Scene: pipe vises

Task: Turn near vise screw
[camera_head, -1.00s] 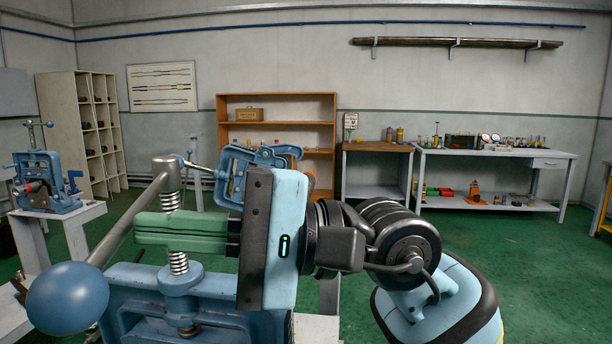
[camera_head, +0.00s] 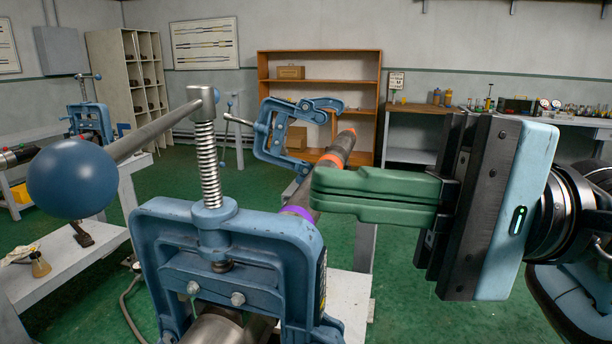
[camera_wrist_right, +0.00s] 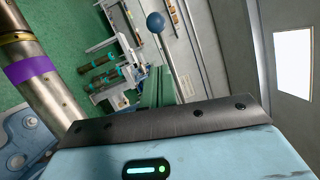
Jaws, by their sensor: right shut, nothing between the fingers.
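The near vise (camera_head: 225,240) is a blue frame in the lower middle of the head view. Its threaded screw (camera_head: 208,165) stands upright on top, with a grey bar handle (camera_head: 155,135) through its head and a blue ball (camera_head: 70,180) on the bar's end. A metal pipe (camera_head: 325,180) with a purple band runs through the vise. My right gripper (camera_head: 318,190) has green fingers pressed together, shut and empty, just right of the screw and apart from it. In the right wrist view the gripper fingers (camera_wrist_right: 155,88) point up. My left gripper is out of view.
A far vise (camera_head: 275,140) stands behind the near one, with an orange mark on the pipe. Another blue vise (camera_head: 90,120) is on a bench at left. A shelf (camera_head: 320,65) and workbench (camera_head: 410,108) line the back wall. Green floor (camera_head: 250,185) is open between.

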